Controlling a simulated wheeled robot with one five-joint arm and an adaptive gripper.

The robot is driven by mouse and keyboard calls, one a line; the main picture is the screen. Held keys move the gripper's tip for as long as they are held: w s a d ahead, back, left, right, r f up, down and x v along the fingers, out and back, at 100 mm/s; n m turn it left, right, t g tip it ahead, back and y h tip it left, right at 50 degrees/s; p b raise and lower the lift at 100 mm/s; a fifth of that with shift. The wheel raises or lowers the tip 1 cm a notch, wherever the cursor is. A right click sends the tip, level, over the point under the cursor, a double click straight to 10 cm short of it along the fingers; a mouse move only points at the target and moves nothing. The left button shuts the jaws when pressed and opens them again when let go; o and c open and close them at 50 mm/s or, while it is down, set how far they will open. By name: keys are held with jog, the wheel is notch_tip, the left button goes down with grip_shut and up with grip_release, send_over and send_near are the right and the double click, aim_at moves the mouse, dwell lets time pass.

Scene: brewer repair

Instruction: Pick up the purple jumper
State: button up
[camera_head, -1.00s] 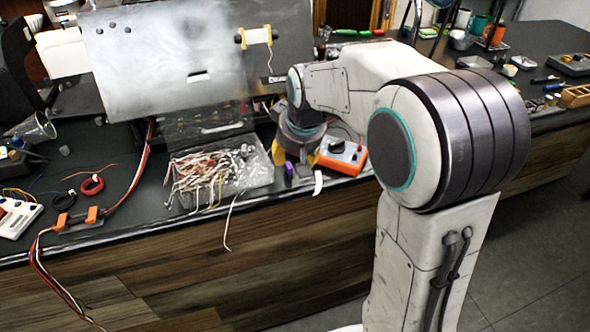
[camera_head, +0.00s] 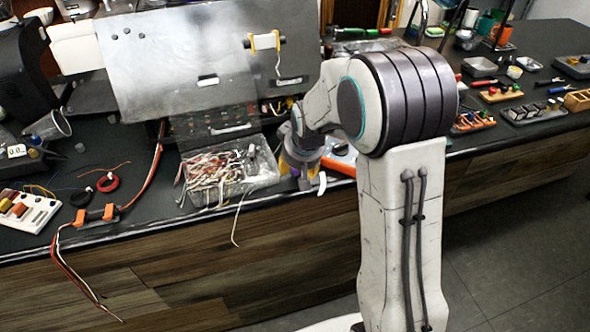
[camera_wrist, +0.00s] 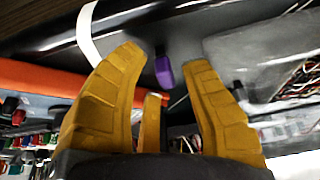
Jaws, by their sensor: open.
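The purple jumper (camera_wrist: 164,70) is a small block on the dark bench, near the bench's front edge in the wrist view. It lies just beyond the fingertips, in the gap between the two big yellow fingers. My gripper (camera_wrist: 164,57) is open and holds nothing. I cannot tell how high the fingertips are above the bench.
A clear tray of wires (camera_head: 262,178) stands left of my gripper and shows at right in the wrist view (camera_wrist: 250,50). An orange meter (camera_head: 342,164) is close on the other side. A white strip (camera_head: 322,184) hangs over the bench edge.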

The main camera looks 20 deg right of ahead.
jog(key=shift+s+f, duration=0.25)
jog(key=shift+f, duration=0.25)
jog(key=c, duration=0.6)
jog(key=shift+r, duration=0.15)
jog(key=shift+c, duration=0.2)
